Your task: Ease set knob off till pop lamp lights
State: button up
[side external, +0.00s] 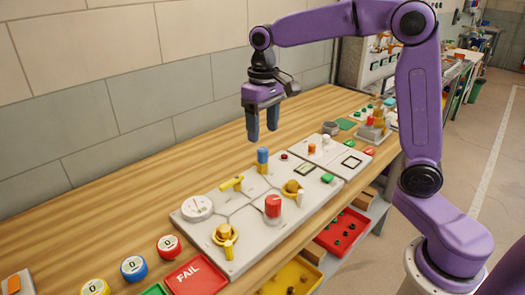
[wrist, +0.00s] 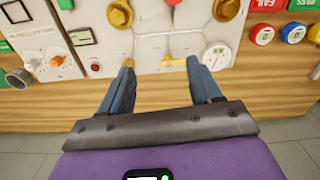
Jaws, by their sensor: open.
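A grey panel (side external: 238,262) lies on the wooden bench, with a blue-topped upright knob (side external: 262,156) at its back edge. A red-capped knob (side external: 273,205) stands near its front edge. No label shows which is the set knob. A small dark red lamp (side external: 284,156), possibly the pop lamp, looks unlit; it also shows in the wrist view (wrist: 95,67). My gripper (side external: 262,134) is open and empty, pointing down above and behind the blue-topped knob. In the wrist view, its fingers (wrist: 160,66) are spread on either side of the panel's edge; the left finger may hide the blue-topped knob.
The panel also bears a round gauge (side external: 197,207), a yellow lever (side external: 231,183) and two brass valves, one front (side external: 225,238) and one farther back (side external: 292,188). A red FAIL plate (side external: 195,275) and round counters lie at the left. Bare bench lies behind the panel.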

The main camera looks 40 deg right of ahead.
aim_at(262, 149)
jog(key=w+d+r+m, duration=0.1)
jog(key=w+d+m, duration=0.5)
jog(key=w+d, duration=0.4)
notch_tip(262, 149, down, 17)
dwell(0.4)
jog(key=shift+n, duration=0.3)
jog(key=c, duration=1)
